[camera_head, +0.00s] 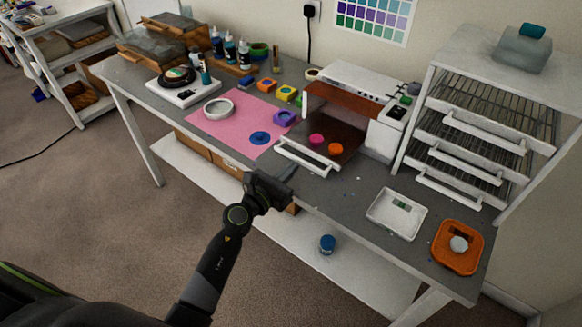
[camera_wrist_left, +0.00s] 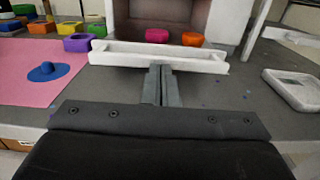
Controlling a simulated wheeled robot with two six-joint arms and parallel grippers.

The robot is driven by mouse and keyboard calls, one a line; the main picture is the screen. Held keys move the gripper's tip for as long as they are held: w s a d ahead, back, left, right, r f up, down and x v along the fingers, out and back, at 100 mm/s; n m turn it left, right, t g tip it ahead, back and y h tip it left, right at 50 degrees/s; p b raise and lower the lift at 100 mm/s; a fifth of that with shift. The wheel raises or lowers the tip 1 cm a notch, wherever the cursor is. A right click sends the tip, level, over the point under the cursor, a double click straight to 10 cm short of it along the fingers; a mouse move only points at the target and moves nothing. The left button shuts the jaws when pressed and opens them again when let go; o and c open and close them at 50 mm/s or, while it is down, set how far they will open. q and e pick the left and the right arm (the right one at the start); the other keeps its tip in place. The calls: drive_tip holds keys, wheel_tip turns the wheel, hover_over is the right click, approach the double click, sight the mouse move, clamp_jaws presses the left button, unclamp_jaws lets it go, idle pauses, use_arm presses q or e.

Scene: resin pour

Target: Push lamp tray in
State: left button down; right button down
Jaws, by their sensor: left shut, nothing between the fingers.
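The lamp tray (camera_head: 307,157) stands pulled out of the white lamp box (camera_head: 366,80), its white front bar facing me. My left gripper (camera_head: 286,180) is shut and empty at the table's front edge, just in front of the bar. In the left wrist view its fingertips (camera_wrist_left: 162,72) point at the middle of the tray's bar (camera_wrist_left: 158,56); I cannot tell whether they touch it. My right gripper is not in view.
A pink mat (camera_head: 235,122) with a grey ring and coloured moulds lies left of the tray. Table between tray and scale is mostly clear.

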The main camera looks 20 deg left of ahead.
sight(322, 137)
use_arm(q)
drive_tip(key=shift+w+d, duration=0.15)
drive_tip(key=shift+w, duration=0.2)
drive_tip(key=shift+w+d, duration=0.15)
drive_tip(key=shift+w, duration=0.2)
drive_tip(key=b+x, duration=0.2)
drive_tip(key=x, duration=0.4)
drive_tip(key=b+x, duration=0.2)
drive_tip(key=x, duration=0.4)
drive_tip(key=shift+w+d+f, duration=0.1)
drive_tip(key=shift+w+f, duration=0.1)
drive_tip(key=shift+w, duration=0.05)
drive_tip(key=shift+w+r, duration=0.15)
drive_tip(key=shift+w, duration=0.05)
drive_tip(key=shift+r, duration=0.25)
drive_tip(key=shift+r, duration=0.1)
